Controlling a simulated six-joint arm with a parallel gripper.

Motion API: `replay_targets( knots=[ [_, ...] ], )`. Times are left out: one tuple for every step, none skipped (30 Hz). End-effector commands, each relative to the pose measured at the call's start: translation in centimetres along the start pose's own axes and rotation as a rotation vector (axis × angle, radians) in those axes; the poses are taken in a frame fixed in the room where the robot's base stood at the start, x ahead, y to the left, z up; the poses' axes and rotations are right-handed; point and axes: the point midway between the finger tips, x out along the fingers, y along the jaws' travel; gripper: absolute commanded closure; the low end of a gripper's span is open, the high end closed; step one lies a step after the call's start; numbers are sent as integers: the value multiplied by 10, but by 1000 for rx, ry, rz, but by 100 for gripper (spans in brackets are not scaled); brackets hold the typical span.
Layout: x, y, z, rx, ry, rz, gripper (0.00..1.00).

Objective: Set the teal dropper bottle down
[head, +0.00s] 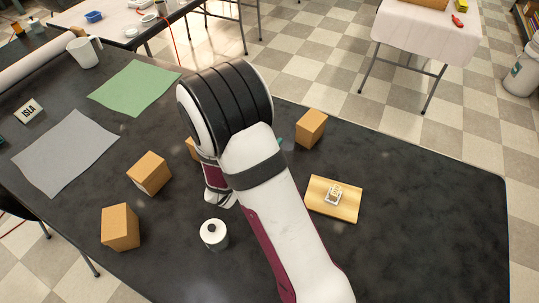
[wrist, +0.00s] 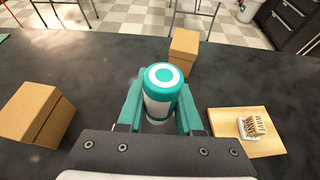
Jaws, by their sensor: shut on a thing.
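The teal dropper bottle (wrist: 162,78) is upright in the wrist view, with a teal top bearing a white ring and a white band on its body. My gripper (wrist: 160,100) is shut on it, one teal finger on each side. The bottle's base is hidden, so I cannot tell whether it touches the table. In the head view my arm hides the gripper and nearly all of the bottle; only a small teal bit shows beside the arm.
The black table (head: 420,215) is clear at the right. A wooden board (head: 318,207) with a small stamp-like piece lies right of the arm. Cardboard boxes (head: 311,128) (head: 149,172) (head: 120,227) and a white jar (head: 214,240) stand around. Green (head: 135,88) and grey (head: 65,153) sheets lie left.

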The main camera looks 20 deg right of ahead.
Motion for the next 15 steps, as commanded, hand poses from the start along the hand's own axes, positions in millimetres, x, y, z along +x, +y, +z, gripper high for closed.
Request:
replay_targets(
  knots=[
    [22, -22, 12, 23, -5, -54, 100],
    [32, -34, 18, 33, -8, -79, 100],
    [44, -49, 25, 44, -12, -110, 100],
    [52, -58, 29, 50, -13, -129, 100],
    [58, -67, 33, 56, -15, -145, 100],
    [65, -77, 38, 63, -18, -164, 100],
    [69, -84, 40, 67, -20, -176, 100],
    [72, -89, 42, 69, -21, -185, 100],
    [75, -94, 44, 72, -22, -194, 100],
    [77, -95, 44, 72, -22, -198, 100],
    [79, -93, 43, 73, -23, -200, 100],
    [82, -87, 39, 73, -23, -201, 100],
    [84, -79, 35, 73, -23, -200, 100],
    [85, -70, 29, 72, -22, -199, 100],
    [88, -56, 21, 72, -22, -198, 100]
  ],
)
